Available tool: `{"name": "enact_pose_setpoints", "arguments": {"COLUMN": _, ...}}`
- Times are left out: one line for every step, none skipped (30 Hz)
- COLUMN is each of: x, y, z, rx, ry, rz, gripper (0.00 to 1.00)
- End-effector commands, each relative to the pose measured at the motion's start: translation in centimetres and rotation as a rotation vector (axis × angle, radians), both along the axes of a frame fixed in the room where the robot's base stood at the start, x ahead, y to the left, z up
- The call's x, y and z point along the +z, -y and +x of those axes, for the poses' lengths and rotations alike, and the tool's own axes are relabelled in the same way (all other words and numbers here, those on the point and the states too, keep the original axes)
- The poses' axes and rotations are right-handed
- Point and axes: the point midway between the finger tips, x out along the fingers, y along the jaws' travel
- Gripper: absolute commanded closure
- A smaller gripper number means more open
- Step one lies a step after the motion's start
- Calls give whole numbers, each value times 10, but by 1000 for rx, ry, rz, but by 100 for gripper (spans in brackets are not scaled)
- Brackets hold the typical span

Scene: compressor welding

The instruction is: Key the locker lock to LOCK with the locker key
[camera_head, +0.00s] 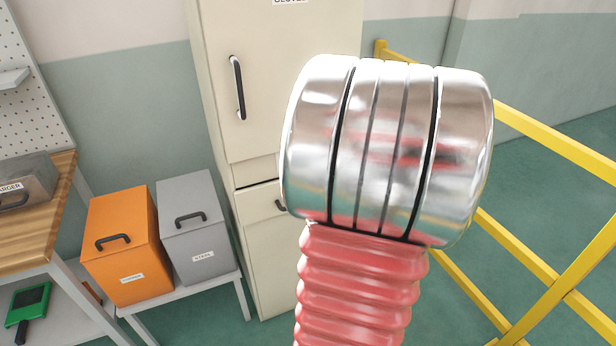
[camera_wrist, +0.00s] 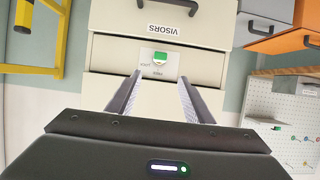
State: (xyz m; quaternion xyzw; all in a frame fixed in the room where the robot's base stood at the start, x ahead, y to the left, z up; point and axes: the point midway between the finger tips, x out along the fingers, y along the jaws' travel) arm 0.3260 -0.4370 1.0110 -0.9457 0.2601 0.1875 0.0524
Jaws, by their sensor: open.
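The beige locker (camera_head: 273,90) stands behind my arm in the head view, which hides its right part. In the wrist view, which is turned over, a locker panel (camera_wrist: 110,54) carries the locker lock (camera_wrist: 160,70) with small print around it, partly readable as LOCK. A small green piece (camera_wrist: 160,56) sits at the lock; I cannot tell whether it is the locker key's head or part of the lock. My gripper (camera_wrist: 160,80) is open and empty, its two fingers pointing at the panel on either side of the lock. The gripper is not visible in the head view.
An orange bin (camera_head: 123,262) and a grey bin (camera_head: 192,242) stand on a low bench left of the locker. A wooden workbench (camera_head: 40,222) is farther left. A yellow railing (camera_head: 560,140) is at the right. A drawer labelled VISORS (camera_wrist: 110,15) adjoins the lock panel.

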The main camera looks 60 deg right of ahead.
Motion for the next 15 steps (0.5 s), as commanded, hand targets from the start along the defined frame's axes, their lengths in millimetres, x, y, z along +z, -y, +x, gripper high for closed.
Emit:
{"name": "enact_pose_setpoints", "arguments": {"x": 0, "y": 0, "z": 0, "rx": 0, "ry": 0, "rz": 0, "gripper": 53}}
{"name": "enact_pose_setpoints", "arguments": {"x": 0, "y": 0, "z": 0, "rx": 0, "ry": 0, "rz": 0, "gripper": 53}}
{"name": "enact_pose_setpoints", "arguments": {"x": 0, "y": 0, "z": 0, "rx": 0, "ry": 0, "rz": -1, "gripper": 53}}
{"name": "enact_pose_setpoints", "arguments": {"x": 0, "y": 0, "z": 0, "rx": 0, "ry": 0, "rz": -1, "gripper": 53}}
{"name": "enact_pose_setpoints", "arguments": {"x": 0, "y": 0, "z": 0, "rx": 0, "ry": 0, "rz": -1, "gripper": 53}}
{"name": "enact_pose_setpoints", "arguments": {"x": 0, "y": 0, "z": 0, "rx": 0, "ry": 0, "rz": -1, "gripper": 53}}
{"name": "enact_pose_setpoints", "arguments": {"x": 0, "y": 0, "z": 1, "rx": 0, "ry": 0, "rz": -1, "gripper": 53}}
{"name": "enact_pose_setpoints", "arguments": {"x": 0, "y": 0, "z": 1, "rx": 0, "ry": -1, "rz": 0, "gripper": 53}}
{"name": "enact_pose_setpoints", "arguments": {"x": 0, "y": 0, "z": 2, "rx": 0, "ry": -1, "rz": 0, "gripper": 53}}
{"name": "enact_pose_setpoints", "arguments": {"x": -1, "y": 1, "z": 2, "rx": 1, "ry": -1, "rz": 0, "gripper": 53}}
{"name": "enact_pose_setpoints", "arguments": {"x": -1, "y": 1, "z": 3, "rx": 1, "ry": -1, "rz": 0, "gripper": 53}}
{"name": "enact_pose_setpoints", "arguments": {"x": -2, "y": 2, "z": 5, "rx": 1, "ry": -1, "rz": 0, "gripper": 53}}
{"name": "enact_pose_setpoints", "arguments": {"x": -3, "y": 3, "z": 6, "rx": 1, "ry": -1, "rz": 1, "gripper": 53}}
{"name": "enact_pose_setpoints", "arguments": {"x": -4, "y": 4, "z": 8, "rx": 1, "ry": -1, "rz": 1, "gripper": 53}}
{"name": "enact_pose_setpoints", "arguments": {"x": -5, "y": 5, "z": 10, "rx": 1, "ry": -1, "rz": 0, "gripper": 53}}
